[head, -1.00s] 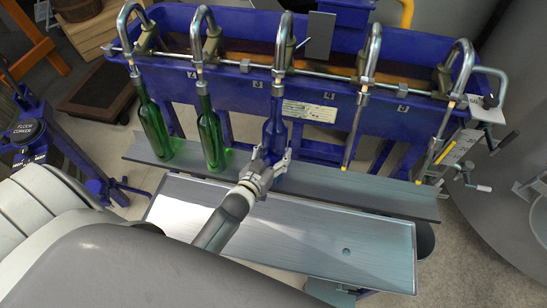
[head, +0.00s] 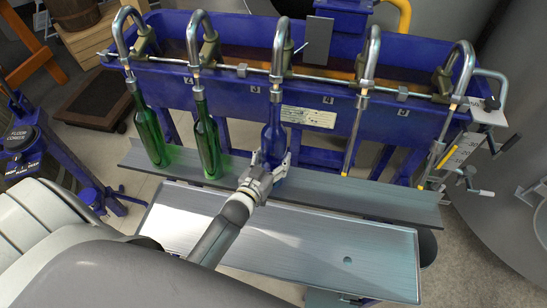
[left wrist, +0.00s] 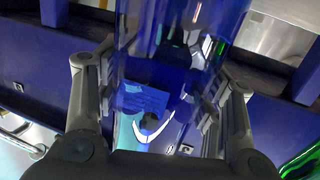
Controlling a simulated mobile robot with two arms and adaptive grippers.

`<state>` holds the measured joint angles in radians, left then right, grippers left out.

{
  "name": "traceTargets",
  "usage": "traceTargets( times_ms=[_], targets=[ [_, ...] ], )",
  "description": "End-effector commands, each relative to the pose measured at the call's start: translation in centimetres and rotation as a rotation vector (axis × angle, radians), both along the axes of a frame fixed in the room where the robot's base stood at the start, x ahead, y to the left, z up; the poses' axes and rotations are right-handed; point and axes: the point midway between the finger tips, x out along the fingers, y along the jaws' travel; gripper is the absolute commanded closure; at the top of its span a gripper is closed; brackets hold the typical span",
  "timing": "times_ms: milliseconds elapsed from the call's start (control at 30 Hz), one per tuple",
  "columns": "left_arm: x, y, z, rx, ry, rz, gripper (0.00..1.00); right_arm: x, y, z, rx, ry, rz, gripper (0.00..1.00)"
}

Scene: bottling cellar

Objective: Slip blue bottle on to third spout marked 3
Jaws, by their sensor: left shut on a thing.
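The blue bottle (head: 272,136) stands about upright below the third spout (head: 279,50), its neck top meeting the spout's lower end. I cannot tell how far the spout tube is inside the neck. My left gripper (head: 268,169) is shut around the bottle's lower body. In the left wrist view the blue bottle (left wrist: 172,55) fills the middle between the two fingers of the gripper (left wrist: 162,105). The bottle's base is partly hidden by the gripper, and I cannot tell whether it touches the grey ledge (head: 330,190). My right gripper is not in view.
Green bottles (head: 149,132) and (head: 208,140) hang at the first and second spouts, left of the blue one. The fourth (head: 361,110) and fifth (head: 446,120) spouts carry no bottle. A metal tray (head: 300,248) lies in front of the ledge, empty.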

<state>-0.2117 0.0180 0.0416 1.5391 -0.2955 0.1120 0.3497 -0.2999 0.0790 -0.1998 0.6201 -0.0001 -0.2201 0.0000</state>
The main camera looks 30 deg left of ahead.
Motion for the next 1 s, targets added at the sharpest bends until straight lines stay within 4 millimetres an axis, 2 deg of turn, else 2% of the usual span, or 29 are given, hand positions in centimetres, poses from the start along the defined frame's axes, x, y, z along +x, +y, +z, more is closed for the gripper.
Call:
traceTargets(
  times_ms=[1000],
  targets=[
    [-0.1,-0.1,-1.3,0.0,-0.005,-0.001,0.78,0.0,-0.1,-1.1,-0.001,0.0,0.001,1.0]
  ],
)
